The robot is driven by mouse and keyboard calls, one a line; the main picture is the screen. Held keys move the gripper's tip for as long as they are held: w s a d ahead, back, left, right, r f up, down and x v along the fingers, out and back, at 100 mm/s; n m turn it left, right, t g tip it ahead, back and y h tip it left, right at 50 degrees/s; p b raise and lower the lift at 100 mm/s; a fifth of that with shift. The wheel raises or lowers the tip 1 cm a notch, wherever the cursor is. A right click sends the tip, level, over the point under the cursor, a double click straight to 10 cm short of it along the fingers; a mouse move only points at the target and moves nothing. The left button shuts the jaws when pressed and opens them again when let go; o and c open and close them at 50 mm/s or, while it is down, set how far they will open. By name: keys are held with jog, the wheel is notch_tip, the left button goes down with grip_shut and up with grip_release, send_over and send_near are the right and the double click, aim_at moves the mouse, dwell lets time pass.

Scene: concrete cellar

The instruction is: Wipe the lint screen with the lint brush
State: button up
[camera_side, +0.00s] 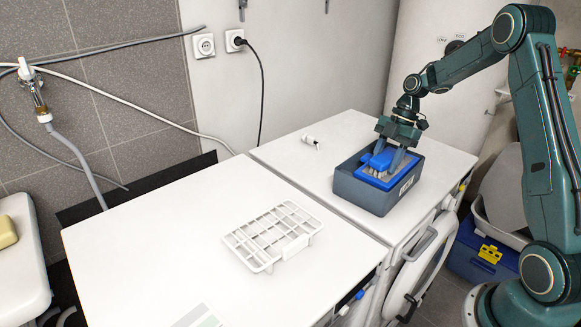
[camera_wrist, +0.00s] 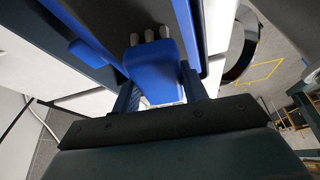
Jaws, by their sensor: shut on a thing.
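The lint brush (camera_side: 378,161) is a blue block. My gripper (camera_side: 391,162) is shut on it over the dark grey-blue box (camera_side: 368,195). The lint screen (camera_side: 378,183) shows as a blue frame with a pale inner area in the top of this box. The brush is at the screen, but I cannot tell whether they touch. In the wrist view the blue brush (camera_wrist: 152,72) sits between the fingers of my gripper (camera_wrist: 160,88), with pale stubs at its far end. The brush and gripper hide part of the screen.
The box stands on a white machine top (camera_side: 332,128). A white slatted rack (camera_side: 272,236) lies on the nearer white top, which is otherwise mostly clear. A small white item (camera_side: 311,142) lies left of the box. A round door (camera_side: 428,265) stands open below the front edge.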

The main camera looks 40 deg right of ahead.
aim_at(378, 159)
jog(key=shift+s+a, duration=0.15)
jog(key=shift+a, duration=1.7)
jog(key=shift+w, duration=0.45)
jog(key=shift+w+d, duration=0.2)
jog(key=shift+d, duration=2.6)
jog(key=shift+w+d, duration=0.2)
jog(key=shift+d, duration=2.6)
jog(key=shift+s+a, duration=0.2)
jog(key=shift+a, duration=2.55)
jog(key=shift+s+a, duration=0.2)
jog(key=shift+a, duration=2.55)
jog(key=shift+r, duration=4.15)
